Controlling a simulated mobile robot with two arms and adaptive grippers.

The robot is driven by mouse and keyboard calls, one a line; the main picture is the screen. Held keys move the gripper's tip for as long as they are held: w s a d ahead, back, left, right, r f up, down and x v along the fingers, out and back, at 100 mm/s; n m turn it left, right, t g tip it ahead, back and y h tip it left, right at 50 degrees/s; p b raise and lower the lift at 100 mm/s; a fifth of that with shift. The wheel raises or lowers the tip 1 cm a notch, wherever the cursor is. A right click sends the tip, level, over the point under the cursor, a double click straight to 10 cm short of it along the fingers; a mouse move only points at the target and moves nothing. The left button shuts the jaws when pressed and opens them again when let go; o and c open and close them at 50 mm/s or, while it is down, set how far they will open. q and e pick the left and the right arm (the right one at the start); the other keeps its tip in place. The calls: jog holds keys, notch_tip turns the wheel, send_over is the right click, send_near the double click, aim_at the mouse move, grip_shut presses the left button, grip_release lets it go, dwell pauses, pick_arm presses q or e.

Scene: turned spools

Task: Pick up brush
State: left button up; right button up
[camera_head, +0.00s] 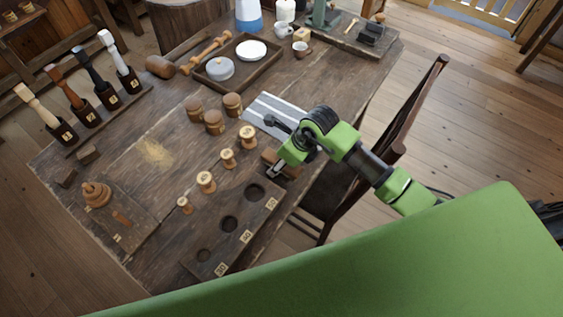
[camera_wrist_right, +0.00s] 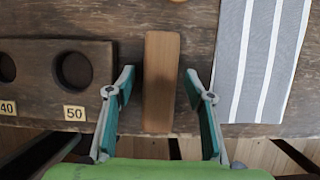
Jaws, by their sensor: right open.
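The brush appears as a plain brown wooden block (camera_wrist_right: 161,75) lying on the table near its edge in the right wrist view; no bristles show. In the head view its brown end (camera_head: 268,157) shows beside my gripper, which partly covers it. My right gripper (camera_wrist_right: 160,80) is open, with one teal finger on each side of the block and a gap at both sides. In the head view the right gripper (camera_head: 281,168) reaches down over the table's right edge. My left gripper is in neither view.
A board with round holes (camera_head: 228,223) lies left of the brush, and a striped cloth (camera_head: 276,113) lies to its right in the wrist view. Several turned spools (camera_head: 206,182) and lidded wooden pots (camera_head: 214,122) stand nearby. A chair (camera_head: 405,125) stands against the table edge.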

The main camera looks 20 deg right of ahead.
jog(key=shift+f, duration=0.25)
dwell(0.4)
jog(key=c, duration=1.3)
